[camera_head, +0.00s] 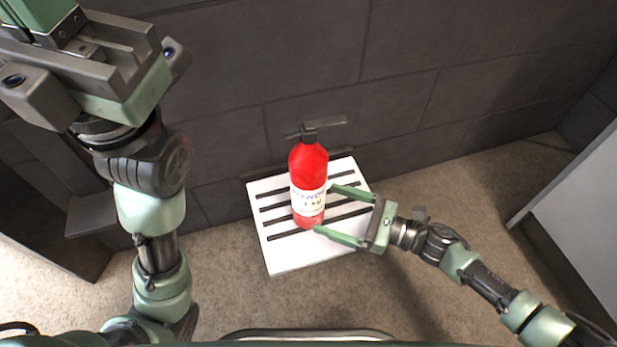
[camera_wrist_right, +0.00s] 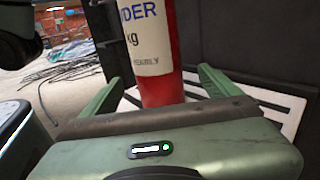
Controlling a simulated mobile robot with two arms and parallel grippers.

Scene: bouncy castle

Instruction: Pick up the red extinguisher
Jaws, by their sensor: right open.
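The red extinguisher (camera_head: 309,167) stands upright on a white slatted stand (camera_head: 292,262) against the dark wall, with its black handle at the top. In the right wrist view the extinguisher (camera_wrist_right: 152,50) shows its white label and red lower body, with its top out of frame. My right gripper (camera_head: 325,208) is open at the extinguisher's lower right side. Its two green fingers point toward the body, one on either side; I cannot tell whether they touch it. My left gripper (camera_head: 100,60) is raised at the upper left, away from the extinguisher; its fingertips are not clearly shown.
A dark block wall (camera_head: 400,70) stands close behind the stand. A pale panel (camera_head: 580,210) is at the right edge. The carpeted floor (camera_head: 430,200) is clear around the stand. Dark cables (camera_wrist_right: 70,62) lie on the floor in the right wrist view.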

